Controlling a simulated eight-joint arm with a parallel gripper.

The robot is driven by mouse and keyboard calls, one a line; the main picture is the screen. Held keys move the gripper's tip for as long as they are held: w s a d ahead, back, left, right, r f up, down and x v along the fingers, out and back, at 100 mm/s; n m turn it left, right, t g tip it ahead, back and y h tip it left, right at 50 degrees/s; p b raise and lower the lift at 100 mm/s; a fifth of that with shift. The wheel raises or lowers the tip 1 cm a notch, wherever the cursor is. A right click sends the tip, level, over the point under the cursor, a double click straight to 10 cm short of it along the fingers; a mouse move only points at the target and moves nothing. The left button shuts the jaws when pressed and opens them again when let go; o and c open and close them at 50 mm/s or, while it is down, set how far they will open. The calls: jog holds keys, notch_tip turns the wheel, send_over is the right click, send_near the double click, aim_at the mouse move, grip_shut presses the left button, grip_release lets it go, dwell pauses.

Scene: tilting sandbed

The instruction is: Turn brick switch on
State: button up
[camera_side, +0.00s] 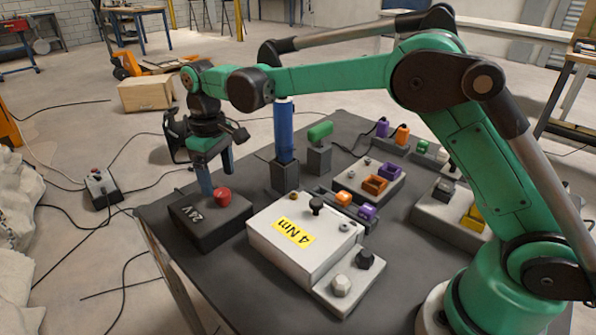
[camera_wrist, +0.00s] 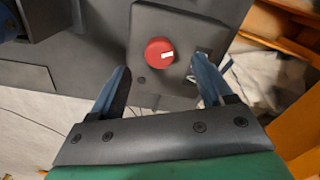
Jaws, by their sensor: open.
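The brick switch is a black box (camera_side: 208,232) marked 24V at the left front of the table in the side view. A red knob (camera_side: 222,197) sits on its top. In the wrist view the red knob (camera_wrist: 156,57) carries a white mark toward its right side, and the dark top of the box (camera_wrist: 185,25) surrounds it. My gripper (camera_side: 217,179) is open above the box, with its blue fingers pointing down. In the wrist view my gripper (camera_wrist: 160,66) has one finger to each side of the knob, with gaps. Contact with the box cannot be told.
A white box (camera_side: 285,260) marked 4 Nm stands right of the switch. A blue cylinder (camera_side: 283,130) stands upright on a dark block behind. Trays with coloured blocks (camera_side: 375,185) lie further right. The table's left edge is close to the switch.

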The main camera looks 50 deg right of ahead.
aim_at(221, 192)
jog(key=shift+f, duration=1.75)
grip_shut()
jog(key=shift+m, duration=0.3)
jog(key=m, duration=1.1)
jog(key=shift+m, duration=0.3)
grip_release()
